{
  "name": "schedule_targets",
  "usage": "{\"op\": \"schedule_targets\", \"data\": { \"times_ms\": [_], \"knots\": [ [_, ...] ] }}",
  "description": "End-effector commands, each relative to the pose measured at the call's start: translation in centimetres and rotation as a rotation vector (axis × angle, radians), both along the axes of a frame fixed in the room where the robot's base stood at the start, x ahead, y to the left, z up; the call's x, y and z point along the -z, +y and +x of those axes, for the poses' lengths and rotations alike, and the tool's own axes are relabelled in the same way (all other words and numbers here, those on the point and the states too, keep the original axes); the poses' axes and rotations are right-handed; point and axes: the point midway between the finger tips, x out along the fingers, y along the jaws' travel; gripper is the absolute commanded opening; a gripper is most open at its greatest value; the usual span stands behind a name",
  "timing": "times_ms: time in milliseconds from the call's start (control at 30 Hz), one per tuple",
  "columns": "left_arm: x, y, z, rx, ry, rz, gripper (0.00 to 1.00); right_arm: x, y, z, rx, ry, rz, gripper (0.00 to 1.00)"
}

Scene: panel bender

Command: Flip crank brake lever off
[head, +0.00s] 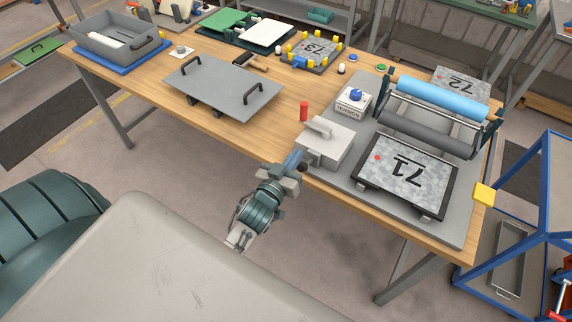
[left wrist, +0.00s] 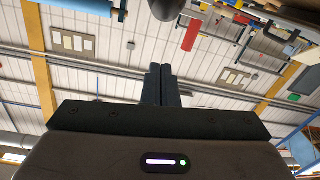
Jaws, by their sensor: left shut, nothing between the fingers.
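My left gripper (head: 294,160) is at the front edge of the bench, just below the grey box (head: 323,146) of the panel bender. Its two dark fingers are closed together and empty in the left wrist view (left wrist: 161,84). A dark round knob (head: 303,167) is beside the fingertips; it also shows beyond them in the left wrist view (left wrist: 167,8). A red upright handle (head: 304,111) stands behind the box, and it also shows in the left wrist view (left wrist: 191,35). Which part is the brake lever I cannot tell for certain. My right gripper is out of view.
The bender's blue roller (head: 436,98) and grey roller (head: 425,131) stand at right, behind the plate marked 71 (head: 408,174). A control box with a blue knob (head: 354,97) is behind. A grey sheet with two handles (head: 224,91) lies left on the bench (head: 140,72).

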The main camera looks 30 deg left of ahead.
Motion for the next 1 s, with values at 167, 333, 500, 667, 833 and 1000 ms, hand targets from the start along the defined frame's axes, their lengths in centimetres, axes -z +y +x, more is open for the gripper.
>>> {"op": "schedule_targets", "data": {
  "times_ms": [167,333,500,667,833,1000],
  "knots": [
    [1.1,0.0,2.8,0.000,0.003,0.000,0.00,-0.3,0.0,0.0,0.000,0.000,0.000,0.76],
    [3.2,-0.4,1.9,0.000,0.001,0.000,0.00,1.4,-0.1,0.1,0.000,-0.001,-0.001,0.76],
    [3.8,-0.6,1.6,0.000,0.000,0.000,0.00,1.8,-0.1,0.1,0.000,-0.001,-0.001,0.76],
    [3.7,-0.7,1.6,0.001,-0.001,0.000,0.00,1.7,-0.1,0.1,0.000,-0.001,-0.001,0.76],
    [3.7,-0.6,1.6,0.001,-0.001,0.000,0.00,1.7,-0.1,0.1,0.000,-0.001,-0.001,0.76],
    [3.9,-0.6,1.7,0.000,-0.005,0.000,0.00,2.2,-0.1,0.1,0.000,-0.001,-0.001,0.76]
  ]
}}
